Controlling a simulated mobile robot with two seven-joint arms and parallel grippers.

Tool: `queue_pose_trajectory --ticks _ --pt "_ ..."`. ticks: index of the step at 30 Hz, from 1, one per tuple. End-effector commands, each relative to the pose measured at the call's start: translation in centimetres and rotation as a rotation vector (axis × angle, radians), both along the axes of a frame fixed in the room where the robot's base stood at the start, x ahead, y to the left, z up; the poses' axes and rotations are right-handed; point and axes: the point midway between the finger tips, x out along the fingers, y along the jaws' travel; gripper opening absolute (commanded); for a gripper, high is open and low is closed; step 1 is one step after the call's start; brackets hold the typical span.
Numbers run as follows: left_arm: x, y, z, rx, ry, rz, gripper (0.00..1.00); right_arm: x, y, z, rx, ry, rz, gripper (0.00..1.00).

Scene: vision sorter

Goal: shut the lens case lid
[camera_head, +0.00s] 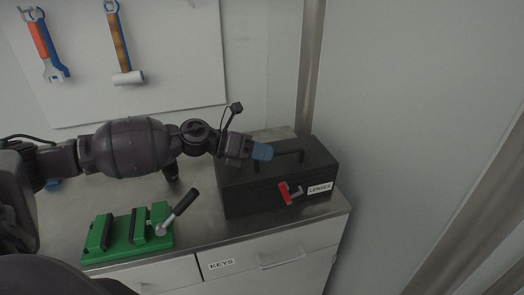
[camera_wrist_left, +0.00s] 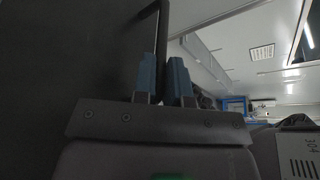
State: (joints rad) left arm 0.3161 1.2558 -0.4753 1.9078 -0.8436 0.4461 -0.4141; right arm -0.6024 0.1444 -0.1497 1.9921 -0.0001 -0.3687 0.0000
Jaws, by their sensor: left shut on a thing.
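The lens case (camera_head: 265,199) is a black box at the right end of the metal bench, with a "LENSES" label (camera_head: 320,188) on its front. Its lid (camera_head: 310,160) looks down on the box or nearly so; I cannot tell if a small gap is left. A red latch (camera_head: 285,193) sits on the front. My left gripper (camera_head: 262,152) is at the lid's black handle (camera_head: 290,154). In the left wrist view its blue fingers (camera_wrist_left: 163,80) are shut on the handle bar (camera_wrist_left: 163,30). My right gripper is not in view.
A green vise (camera_head: 130,232) with a grey lever stands on the bench (camera_head: 205,215), left of the case. A drawer labelled "KEYS" (camera_head: 245,262) is below. A wrench (camera_head: 45,45) and a hammer (camera_head: 120,45) hang on a white board behind. A metal post (camera_head: 310,70) rises behind the case.

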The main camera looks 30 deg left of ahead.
Motion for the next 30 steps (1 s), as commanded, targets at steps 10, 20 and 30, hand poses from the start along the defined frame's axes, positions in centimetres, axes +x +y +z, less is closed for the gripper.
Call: queue_pose_trajectory --ticks 10,20,30 --pt "-0.2 -0.2 -0.4 -0.003 0.009 -0.006 0.28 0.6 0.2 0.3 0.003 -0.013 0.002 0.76" --pt "-0.1 -0.1 -0.2 -0.002 0.005 -0.003 0.38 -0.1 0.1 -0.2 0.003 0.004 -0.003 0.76" --pt "-1.7 2.2 0.4 -0.001 0.009 -0.001 0.38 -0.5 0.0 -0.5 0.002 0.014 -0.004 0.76"
